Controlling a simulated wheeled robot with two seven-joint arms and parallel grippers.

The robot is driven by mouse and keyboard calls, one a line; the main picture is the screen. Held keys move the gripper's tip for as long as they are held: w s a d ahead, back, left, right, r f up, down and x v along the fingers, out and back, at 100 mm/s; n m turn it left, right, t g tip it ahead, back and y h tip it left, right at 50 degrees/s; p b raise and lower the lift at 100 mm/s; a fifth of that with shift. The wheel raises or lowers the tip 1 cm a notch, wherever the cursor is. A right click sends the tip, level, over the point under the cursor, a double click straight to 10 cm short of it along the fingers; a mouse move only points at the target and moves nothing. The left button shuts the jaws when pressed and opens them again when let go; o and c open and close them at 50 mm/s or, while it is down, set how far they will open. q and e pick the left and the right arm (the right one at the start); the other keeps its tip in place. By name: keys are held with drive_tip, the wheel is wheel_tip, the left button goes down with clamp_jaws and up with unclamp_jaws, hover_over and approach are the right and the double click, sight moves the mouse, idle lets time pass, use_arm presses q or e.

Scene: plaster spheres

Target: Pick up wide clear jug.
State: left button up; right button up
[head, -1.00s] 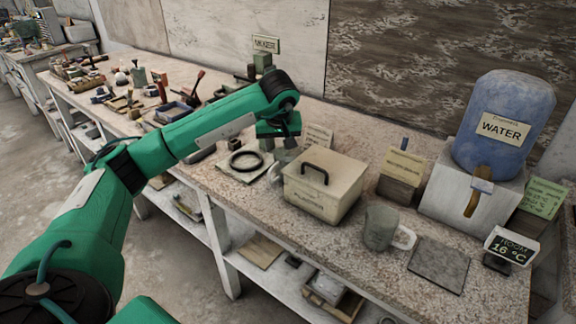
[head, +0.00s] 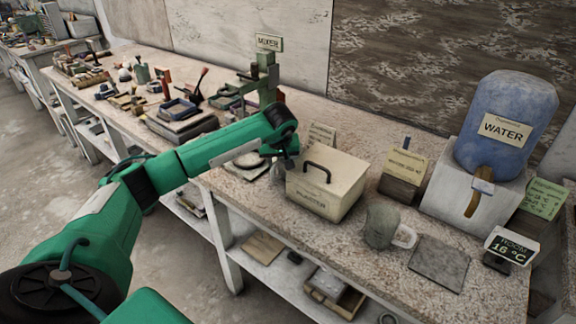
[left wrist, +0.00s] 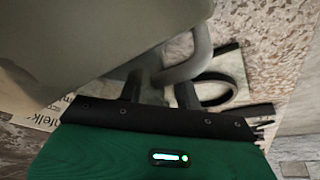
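A grey, slightly see-through jug with a loop handle, which I take for the wide clear jug (left wrist: 100,40), fills the upper left of the left wrist view. My left gripper (left wrist: 158,82) is at its handle. The two dark fingers stand apart with the lower part of the handle between them; I cannot tell whether they touch it. In the head view my left gripper (head: 287,148) is beside the plaster box and hides most of the jug. My right gripper is not in view.
The plaster box (head: 325,188) with a dark handle stands close to the right of my left gripper. A dark ring (left wrist: 218,88) lies on a pale plate. A grey mug-like jug (head: 380,226), a flat tile (head: 438,263) and a water tank (head: 505,125) are farther right.

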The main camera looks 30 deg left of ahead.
use_arm(q)
drive_tip(key=shift+c, duration=0.4)
clamp_jaws()
drive_tip(key=shift+r, duration=0.1)
